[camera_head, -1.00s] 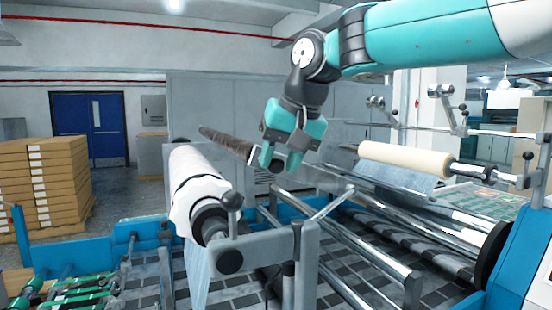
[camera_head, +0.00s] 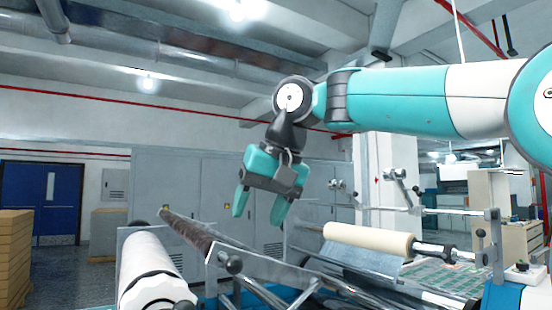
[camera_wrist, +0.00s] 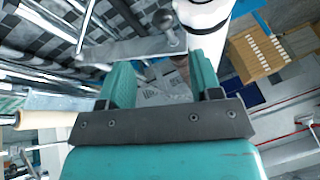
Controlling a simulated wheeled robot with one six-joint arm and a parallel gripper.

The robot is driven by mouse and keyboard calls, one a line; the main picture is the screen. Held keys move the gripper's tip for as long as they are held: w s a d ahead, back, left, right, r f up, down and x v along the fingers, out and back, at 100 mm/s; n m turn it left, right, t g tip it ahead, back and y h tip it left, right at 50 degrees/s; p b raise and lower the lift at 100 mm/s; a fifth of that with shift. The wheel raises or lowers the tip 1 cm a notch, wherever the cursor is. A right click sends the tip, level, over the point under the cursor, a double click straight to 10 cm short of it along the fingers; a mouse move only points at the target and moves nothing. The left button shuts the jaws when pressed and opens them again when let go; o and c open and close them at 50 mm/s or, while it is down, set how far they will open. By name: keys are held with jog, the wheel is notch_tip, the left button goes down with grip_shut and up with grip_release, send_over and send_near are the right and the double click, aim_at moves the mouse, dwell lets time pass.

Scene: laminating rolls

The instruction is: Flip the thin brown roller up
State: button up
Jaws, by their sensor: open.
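The thin brown roller (camera_head: 187,231) shows in the head view left of centre, a dark bar sloping from its upper left end down to a grey metal frame. My gripper (camera_head: 258,215) is open and empty, pointing down, above and to the right of the roller's near end and apart from it. In the wrist view, my open gripper (camera_wrist: 161,68) shows two teal fingers with a gap between them. A small brown piece (camera_wrist: 181,62) behind the right finger may be the roller; most of it is hidden there.
A thick white roll (camera_head: 150,268) lies left of the brown roller. A cream roll (camera_head: 368,240) sits on its shaft at the right. Metal bars (camera_head: 262,268) and a ball-topped lever (camera_head: 232,264) stand below my gripper. The space around my gripper is clear.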

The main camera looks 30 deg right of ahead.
jog(key=p+v, duration=0.4)
jog(key=v, duration=0.4)
jog(key=shift+w, duration=0.1)
jog(key=s+a+f+n+g+y+b, duration=0.1)
jog(key=s+a+f+n+b, duration=0.15)
jog(key=f, duration=0.65)
jog(key=s+a+f+n+g+b, duration=0.1)
jog(key=s+a+f+b, duration=0.2)
jog(key=f, duration=0.5)
jog(key=s+a+f+n+g+y+b, duration=0.1)
jog(key=a+f+n+b, duration=0.15)
jog(key=f+b, duration=0.45)
jog(key=s+a+f+n+g+b, duration=0.1)
jog(key=s+f+n, duration=0.1)
jog(key=s+f, duration=0.3)
jog(key=s+f+n+g+b, duration=0.1)
jog(key=s+f, duration=0.3)
jog(key=f, duration=0.9)
jog(key=shift+s+a+f+n+b, duration=0.35)
jog(key=shift+f+n+b, duration=0.05)
